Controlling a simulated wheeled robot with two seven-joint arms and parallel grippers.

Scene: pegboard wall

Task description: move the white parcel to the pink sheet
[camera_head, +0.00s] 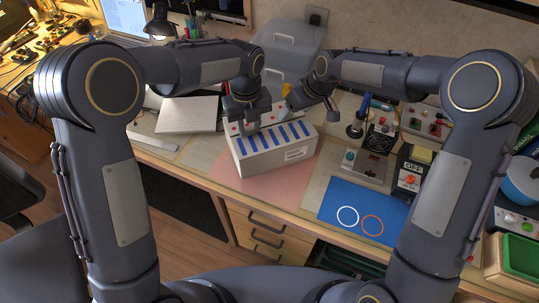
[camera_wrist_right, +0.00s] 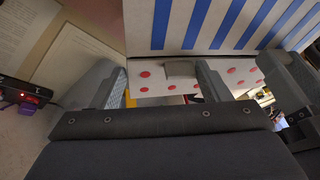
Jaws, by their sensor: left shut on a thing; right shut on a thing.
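The white parcel (camera_head: 272,160), a box with blue stripes on top and a label on its front, is in the middle of the head view. It sits over the pink sheet (camera_head: 284,188), which shows in front and at its sides; I cannot tell if it touches the sheet. My left gripper (camera_head: 249,122) is shut on the parcel at its far left part. My right gripper (camera_head: 311,103) is shut on it at its far right part. In the right wrist view the striped top (camera_wrist_right: 215,25) and a white strip with red dots are close to the fingers.
A blue mat (camera_head: 340,196) with two rings lies to the right at the front edge. A small device (camera_head: 364,166) and a fan block (camera_head: 379,137) stand beyond it.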

